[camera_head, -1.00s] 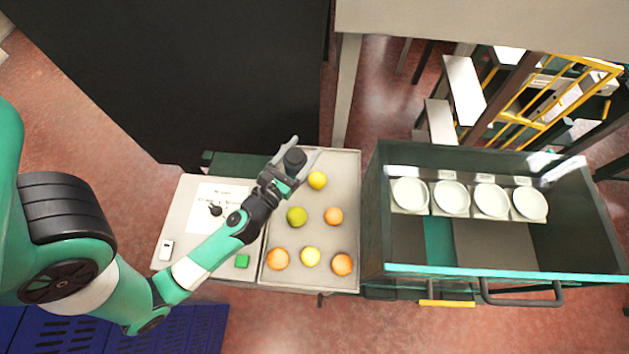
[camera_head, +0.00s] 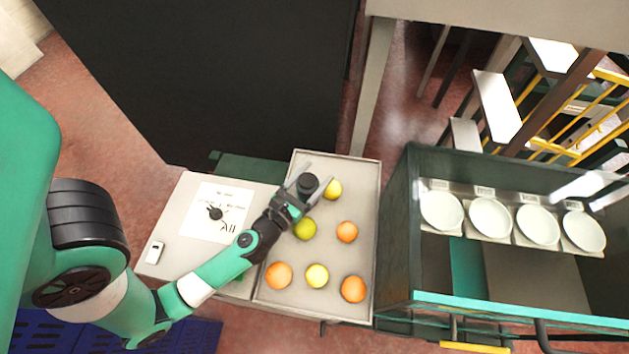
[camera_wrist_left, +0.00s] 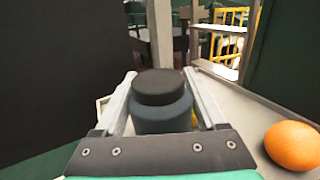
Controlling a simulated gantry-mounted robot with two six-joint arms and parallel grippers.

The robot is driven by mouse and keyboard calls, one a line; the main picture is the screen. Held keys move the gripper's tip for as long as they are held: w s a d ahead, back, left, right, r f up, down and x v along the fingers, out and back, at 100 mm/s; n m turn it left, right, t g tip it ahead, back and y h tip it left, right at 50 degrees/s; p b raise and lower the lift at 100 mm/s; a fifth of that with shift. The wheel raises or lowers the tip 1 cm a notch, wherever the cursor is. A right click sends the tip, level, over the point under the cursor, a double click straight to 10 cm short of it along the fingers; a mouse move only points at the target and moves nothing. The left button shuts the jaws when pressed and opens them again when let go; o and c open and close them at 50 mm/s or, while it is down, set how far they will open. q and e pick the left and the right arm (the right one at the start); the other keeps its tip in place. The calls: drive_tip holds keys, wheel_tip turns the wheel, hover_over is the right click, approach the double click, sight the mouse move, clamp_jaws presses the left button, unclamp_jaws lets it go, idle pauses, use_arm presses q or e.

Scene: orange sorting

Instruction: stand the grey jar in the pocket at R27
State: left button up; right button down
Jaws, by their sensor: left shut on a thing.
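The grey jar (camera_head: 308,184) has a dark lid and is held upright between the fingers of my left gripper (camera_head: 306,179), over the far part of the fruit tray (camera_head: 365,176). In the left wrist view the jar (camera_wrist_left: 161,117) stands between the two fingers, lid up. A yellow fruit lies just right of it in the head view and is mostly hidden behind the jar in the wrist view. I cannot make out a pocket or a label reading R27. My right gripper is out of view.
Several oranges (camera_head: 353,289) and yellow-green fruits (camera_head: 305,229) lie in the tray. A white panel with a dial (camera_head: 215,212) is to its left. A dark green bin (camera_head: 420,200) with white dishes (camera_head: 490,218) stands to the right. A tall black block (camera_head: 200,80) is behind.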

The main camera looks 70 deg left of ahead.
sight(301, 193)
use_arm(q)
drive_tip(key=shift+r, duration=0.15)
drive_tip(key=o, duration=1.5)
drive_tip(key=shift+s+d, duration=0.2)
drive_tip(key=shift+d, duration=0.05)
drive_tip(key=b+v, duration=0.3)
drive_tip(key=v, duration=0.6)
drive_tip(key=shift+d, duration=0.1)
drive_tip(key=shift+s+d, duration=0.4)
drive_tip(key=shift+s, duration=0.1)
drive_tip(key=shift+s+d, duration=0.15)
drive_tip(key=shift+s, duration=0.3)
drive_tip(key=shift+c, duration=1.4)
